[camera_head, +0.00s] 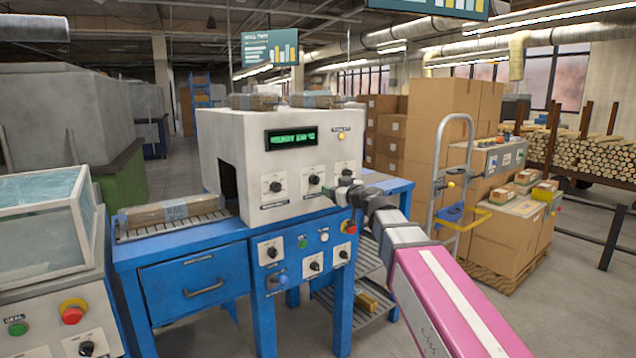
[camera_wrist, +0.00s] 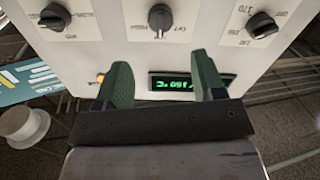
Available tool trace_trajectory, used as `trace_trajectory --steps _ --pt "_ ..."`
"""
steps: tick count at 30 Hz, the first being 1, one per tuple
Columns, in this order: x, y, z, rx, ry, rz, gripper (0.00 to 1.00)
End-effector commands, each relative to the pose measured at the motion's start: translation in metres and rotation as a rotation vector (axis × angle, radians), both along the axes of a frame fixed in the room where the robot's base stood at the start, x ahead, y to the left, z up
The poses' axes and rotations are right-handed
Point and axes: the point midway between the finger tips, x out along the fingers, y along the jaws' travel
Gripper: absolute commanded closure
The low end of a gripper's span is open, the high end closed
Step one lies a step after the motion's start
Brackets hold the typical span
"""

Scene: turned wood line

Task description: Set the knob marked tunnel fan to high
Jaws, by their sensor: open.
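Three black knobs on white plates sit in a row on the upper front of the white machine (camera_head: 230,140). In the head view I see the left knob (camera_head: 275,186) and the middle knob (camera_head: 313,180); my gripper (camera_head: 350,190) partly covers the right one. The wrist view is inverted and shows all three: one at left (camera_wrist: 55,17), one in the middle (camera_wrist: 159,18) and one at right (camera_wrist: 262,24). Their labels are too small to read, so I cannot tell which is tunnel fan. My gripper's green fingers (camera_wrist: 163,80) are open and empty, apart from the knobs.
A lit green display (camera_head: 292,137) and an orange lamp (camera_head: 341,136) are above the knobs. The blue lower panel holds more knobs (camera_head: 272,252), buttons and a red button (camera_head: 348,227). A parcel (camera_head: 165,212) lies on the left rollers. A hand truck (camera_head: 462,180) stands right.

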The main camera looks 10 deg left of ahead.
Motion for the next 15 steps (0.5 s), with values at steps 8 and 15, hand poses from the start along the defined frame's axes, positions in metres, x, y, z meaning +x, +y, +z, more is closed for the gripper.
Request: trace_trajectory --steps 8,15 --pt "0.032 0.035 0.0 0.0 0.002 0.002 0.37" --pt "0.057 0.065 0.0 0.0 0.002 0.001 0.37"
